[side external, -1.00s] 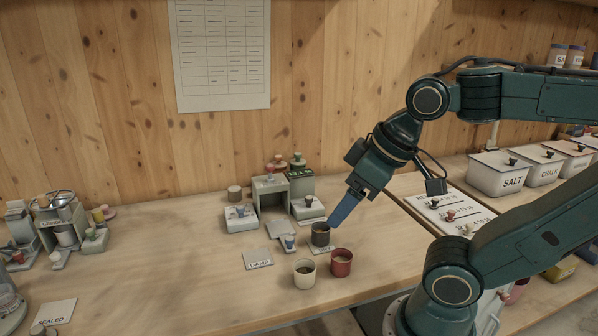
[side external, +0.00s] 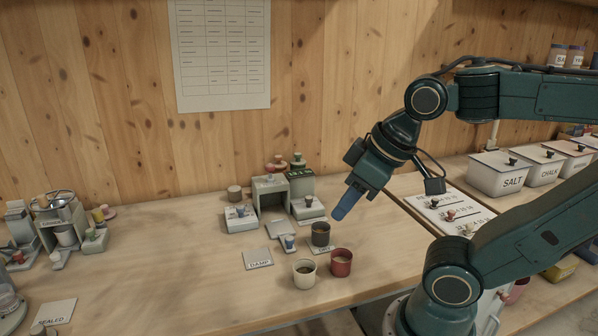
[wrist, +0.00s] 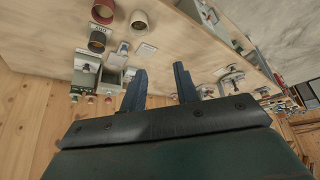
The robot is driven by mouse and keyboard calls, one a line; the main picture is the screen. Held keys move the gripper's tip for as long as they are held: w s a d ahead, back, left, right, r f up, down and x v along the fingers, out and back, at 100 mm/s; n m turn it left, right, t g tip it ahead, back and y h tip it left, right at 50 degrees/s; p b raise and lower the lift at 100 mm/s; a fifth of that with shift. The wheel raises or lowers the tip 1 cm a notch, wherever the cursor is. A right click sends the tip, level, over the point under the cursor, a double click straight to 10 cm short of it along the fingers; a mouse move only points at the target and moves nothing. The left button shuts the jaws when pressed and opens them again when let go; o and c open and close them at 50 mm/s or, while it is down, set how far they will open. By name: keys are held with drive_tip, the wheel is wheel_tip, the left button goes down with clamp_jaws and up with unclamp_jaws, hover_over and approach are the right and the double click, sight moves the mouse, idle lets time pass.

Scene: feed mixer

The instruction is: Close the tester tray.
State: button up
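The tester is a small grey device (side external: 300,186) at the middle back of the bench. Its tray (side external: 277,229) sticks out toward the front, with a blue-topped handle or small cup (side external: 289,242) at its front end. In the wrist view the tray (wrist: 112,62) shows as a pale slab out from the tester body (wrist: 86,74). My gripper (side external: 340,212) hangs above the bench to the right of the tray, apart from it. In the wrist view its two blue fingers (wrist: 159,84) stand apart with nothing between them.
A dark cup (side external: 320,236) stands on a label card just right of the tray. A red cup (side external: 341,264) and a cream cup (side external: 304,274) stand in front. A DAMP card (side external: 258,258) lies front left.

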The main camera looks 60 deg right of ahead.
drive_tip(key=shift+w+d+f+n, duration=0.15)
drive_tip(key=shift+w+n, duration=0.2)
drive_tip(key=shift+n, duration=0.25)
clamp_jaws()
drive_tip(key=w+d+f+n+g+h, duration=0.1)
drive_tip(key=w+d+f+n, duration=0.2)
drive_tip(key=n, duration=0.9)
drive_tip(key=w+d+f+n+g+h, duration=0.1)
drive_tip(key=w+d+f+n, duration=0.3)
drive_tip(key=w+f+n, duration=0.4)
drive_tip(key=f+n+g, duration=0.1)
drive_tip(key=n, duration=0.4)
drive_tip(key=shift+w+f+n+g, duration=0.15)
drive_tip(key=shift+n+g, duration=0.15)
